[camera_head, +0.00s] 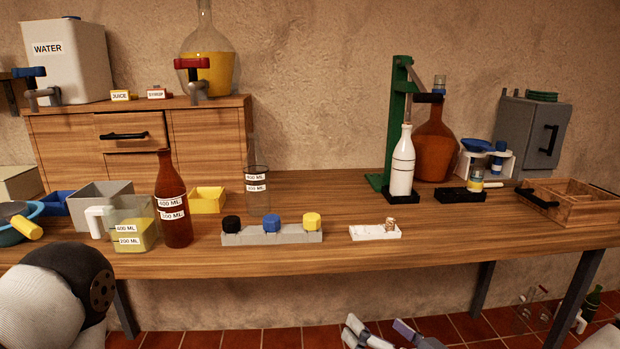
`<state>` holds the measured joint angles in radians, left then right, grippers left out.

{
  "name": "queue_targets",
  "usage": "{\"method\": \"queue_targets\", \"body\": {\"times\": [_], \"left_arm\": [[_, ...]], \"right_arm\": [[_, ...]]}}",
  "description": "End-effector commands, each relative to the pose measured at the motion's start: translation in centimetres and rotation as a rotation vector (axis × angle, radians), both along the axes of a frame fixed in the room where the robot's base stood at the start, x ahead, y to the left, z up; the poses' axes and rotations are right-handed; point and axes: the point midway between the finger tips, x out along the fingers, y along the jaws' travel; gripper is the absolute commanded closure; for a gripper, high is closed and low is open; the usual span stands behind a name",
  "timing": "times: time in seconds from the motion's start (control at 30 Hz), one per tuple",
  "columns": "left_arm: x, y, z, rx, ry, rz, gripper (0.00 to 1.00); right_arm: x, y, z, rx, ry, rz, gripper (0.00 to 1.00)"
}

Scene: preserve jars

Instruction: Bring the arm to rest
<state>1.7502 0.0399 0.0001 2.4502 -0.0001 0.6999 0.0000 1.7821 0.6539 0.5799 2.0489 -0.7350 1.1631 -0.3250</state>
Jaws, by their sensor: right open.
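My right gripper (380,326) shows at the bottom edge, right of the middle. Its two fingers stand apart with nothing between them. It is in front of the table's front edge and below the table top, against the red tiled floor. It touches nothing that I can see. A rounded black and pale link of my left arm (62,285) fills the lower left corner. My left gripper is outside the picture.
The wooden table (440,232) bears a measuring jug (133,228), a brown bottle (172,205), a grey block with coloured caps (272,237), a white bottle (402,165) at a green stand (386,130), and a wooden crate (572,215). Bottles (590,300) stand on the floor at right.

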Motion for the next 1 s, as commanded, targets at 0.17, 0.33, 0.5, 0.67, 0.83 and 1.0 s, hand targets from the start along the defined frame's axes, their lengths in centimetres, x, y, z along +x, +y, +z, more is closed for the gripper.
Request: {"method": "queue_targets", "body": {"times": [0.17,0.33,0.5,0.67,0.83,1.0], "left_arm": [[0.0,0.0,0.0,0.0,0.0,0.0,0.62],[0.0,0.0,0.0,0.0,0.0,0.0,0.62],[0.0,0.0,0.0,0.0,0.0,0.0,0.62],[0.0,0.0,0.0,0.0,0.0,0.0,0.62],[0.0,0.0,0.0,0.0,0.0,0.0,0.62],[0.0,0.0,0.0,0.0,0.0,0.0,0.62]], "right_arm": [[-12.3,3.0,-12.3,-0.112,0.543,0.131,0.14],[-26.3,-1.6,-19.0,-0.316,1.045,0.116,0.14],[-35.1,-8.1,-19.6,-0.507,1.353,0.0,0.14],[-37.5,-10.5,-19.1,-0.57,1.437,-0.06,0.14],[-37.5,-10.5,-19.1,-0.57,1.438,-0.062,0.14],[-37.4,-10.5,-19.2,-0.569,1.436,-0.06,0.14]]}}
